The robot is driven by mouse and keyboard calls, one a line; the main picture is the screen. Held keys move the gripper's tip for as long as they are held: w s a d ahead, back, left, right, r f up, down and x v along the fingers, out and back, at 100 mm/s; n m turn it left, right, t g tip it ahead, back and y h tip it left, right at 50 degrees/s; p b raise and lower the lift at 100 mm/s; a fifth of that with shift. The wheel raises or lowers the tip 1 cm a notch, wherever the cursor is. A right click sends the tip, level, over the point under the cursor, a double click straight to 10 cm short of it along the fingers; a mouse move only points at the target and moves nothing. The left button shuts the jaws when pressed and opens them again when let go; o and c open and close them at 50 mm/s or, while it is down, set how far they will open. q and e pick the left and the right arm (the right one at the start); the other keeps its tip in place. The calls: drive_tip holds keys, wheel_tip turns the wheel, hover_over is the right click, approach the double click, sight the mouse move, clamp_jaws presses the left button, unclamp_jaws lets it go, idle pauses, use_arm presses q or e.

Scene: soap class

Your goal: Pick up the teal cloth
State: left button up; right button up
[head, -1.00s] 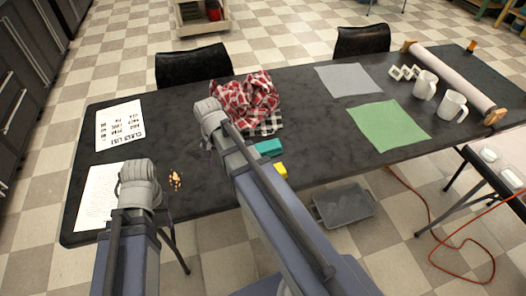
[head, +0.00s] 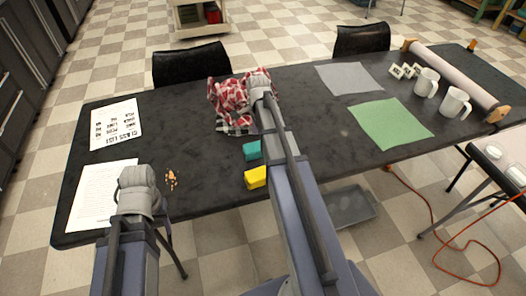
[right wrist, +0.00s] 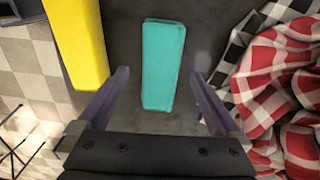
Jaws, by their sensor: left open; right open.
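The teal cloth (head: 251,150) looks like a small folded, block-shaped piece on the dark table, left of my right forearm. In the right wrist view the teal cloth (right wrist: 162,60) lies lengthwise ahead of my right gripper (right wrist: 160,82). That gripper is open and empty, with one finger on each side of the cloth's near end and gaps on both sides. In the head view my right wrist (head: 259,84) is over the checked cloths, its fingers hidden. My left gripper (head: 137,178) is over the near left table, away from the teal cloth; its fingertips are not clear.
A yellow block (head: 256,177) lies beside the teal cloth. Red-white and black-white checked cloths (head: 228,95) are crumpled behind it. Papers (head: 117,122) and orange crumbs (head: 171,180) lie left. A green cloth (head: 390,124), grey cloth (head: 349,78) and mugs (head: 454,103) are right.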

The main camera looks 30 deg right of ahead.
sight(258, 145)
drive_tip(key=shift+a+f+b, duration=0.15)
drive_tip(key=shift+f+b, duration=2.45)
drive_tip(key=shift+f, duration=0.2)
drive_tip(key=shift+r, duration=0.1)
drive_tip(key=c, duration=1.3)
wheel_tip(258, 145, up, 10)
drive_tip(key=p, duration=1)
